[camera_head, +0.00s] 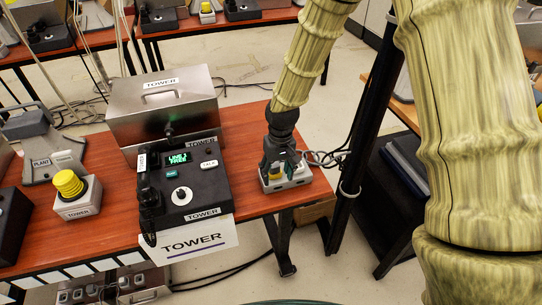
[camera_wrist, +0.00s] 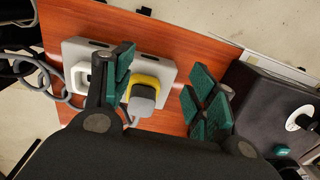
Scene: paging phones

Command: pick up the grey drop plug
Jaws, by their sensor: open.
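A grey plug (camera_wrist: 144,102) with a yellow part (camera_wrist: 150,82) at its far side sits at the socket box (camera_wrist: 158,68), in the wrist view. A cable shows just beside it. The socket box (camera_head: 301,180) also shows in the head view, at the right end of the table. My gripper (camera_wrist: 165,92) is open above it, pointing down. The left finger is close beside the plug and the right finger stands clear to its right. I cannot see either finger touching the plug. In the head view my gripper (camera_head: 279,165) hides most of the box top.
The black TOWER phone (camera_head: 205,188) stands close left of my gripper, with a metal case (camera_head: 165,107) behind. A yellow button box (camera_head: 78,205) is farther left. The table's (camera_head: 262,202) right edge is near.

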